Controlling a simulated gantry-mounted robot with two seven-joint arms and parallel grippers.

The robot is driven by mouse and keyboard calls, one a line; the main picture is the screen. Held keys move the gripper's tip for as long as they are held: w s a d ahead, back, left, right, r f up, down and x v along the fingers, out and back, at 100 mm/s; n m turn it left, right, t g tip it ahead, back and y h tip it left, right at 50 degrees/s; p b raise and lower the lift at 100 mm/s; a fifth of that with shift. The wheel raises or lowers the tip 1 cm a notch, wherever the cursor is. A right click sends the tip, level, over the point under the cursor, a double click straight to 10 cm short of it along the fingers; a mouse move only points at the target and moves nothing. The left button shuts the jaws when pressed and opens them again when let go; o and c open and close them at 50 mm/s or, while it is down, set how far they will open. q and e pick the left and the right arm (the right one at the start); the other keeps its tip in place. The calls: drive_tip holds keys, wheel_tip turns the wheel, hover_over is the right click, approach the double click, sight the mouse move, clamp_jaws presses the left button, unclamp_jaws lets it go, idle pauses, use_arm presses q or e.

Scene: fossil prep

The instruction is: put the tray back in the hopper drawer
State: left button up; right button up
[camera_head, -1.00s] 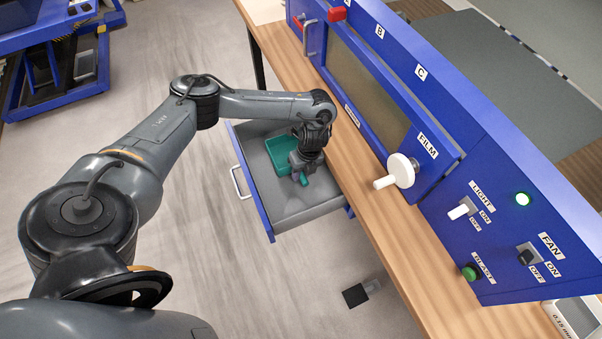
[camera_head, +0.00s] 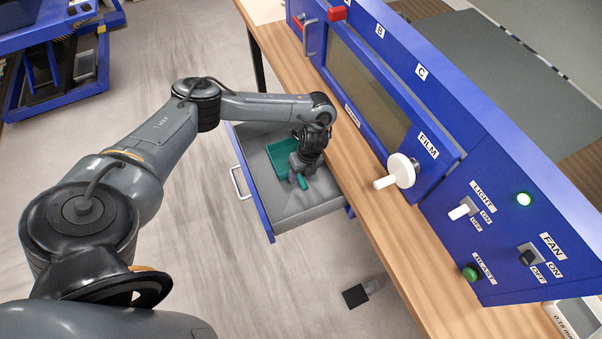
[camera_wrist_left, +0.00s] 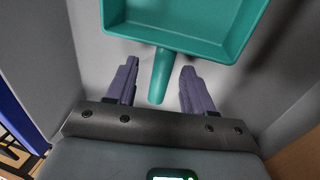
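The teal tray (camera_head: 284,152) lies in the open grey hopper drawer (camera_head: 312,203), below the front edge of the wooden bench. It also shows in the left wrist view (camera_wrist_left: 185,42), with its handle (camera_wrist_left: 161,75) pointing toward my gripper. My left gripper (camera_head: 301,182) is down in the drawer at the tray's handle. In the left wrist view my left gripper (camera_wrist_left: 157,82) is open, one finger on each side of the handle, with a gap on both sides. My right gripper is not in view.
The wooden bench (camera_head: 400,256) runs along the drawer's right side. On it stands a blue cabinet (camera_head: 475,165) with a white knob, switches and a green light. A small black object (camera_head: 355,296) is on the floor. The floor left of the drawer is clear.

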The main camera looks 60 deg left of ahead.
use_arm(q)
drive_tip(key=shift+r, duration=0.1)
wheel_tip(320, 180, up, 13)
drive_tip(key=w+p, duration=0.2)
drive_tip(key=p, duration=0.3)
drive_tip(key=shift+d+p, duration=0.3)
drive_tip(key=shift+p, duration=0.05)
idle(0.3)
